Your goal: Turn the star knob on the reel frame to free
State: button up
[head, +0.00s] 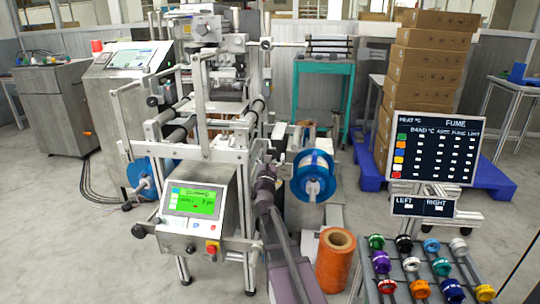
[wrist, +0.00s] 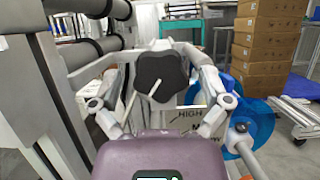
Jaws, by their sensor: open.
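The black star knob (wrist: 160,80) is in the middle of the wrist view, with a short white line on its face slanting to the lower left. Below it to the right is a pale plate (wrist: 192,114) reading "HIGH" and part of another word; my gripper hides the rest. My gripper (wrist: 163,60) is open, one finger on each side of the knob; I cannot tell whether they touch it. In the head view my gripper (head: 278,143) is at the reel frame (head: 200,150), left of the blue reel (head: 313,178). I cannot make out the knob there.
The blue reel is close to the right of my gripper. A control box with a green screen (head: 193,201) stands in front of the frame. An orange roll (head: 335,260) and a rack of coloured spools (head: 412,272) are at the right. Stacked cartons (head: 420,75) stand behind.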

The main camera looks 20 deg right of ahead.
jog(key=c, duration=1.2)
jog(key=shift+o, duration=0.2)
jog(key=shift+d+n+t+y+p, duration=0.1)
jog(key=shift+n+t+y, duration=0.35)
jog(key=shift+n, duration=0.7)
jog(key=shift+a+n+t+y+p, duration=0.15)
jog(key=shift+n+y, duration=0.55)
jog(key=shift+n, duration=0.5)
jog(key=shift+d+n+t+y+p, duration=0.15)
jog(key=shift+n+t+y, duration=0.3)
jog(key=shift+n, duration=0.7)
jog(key=o, duration=1.2)
jog(key=shift+c, duration=0.2)
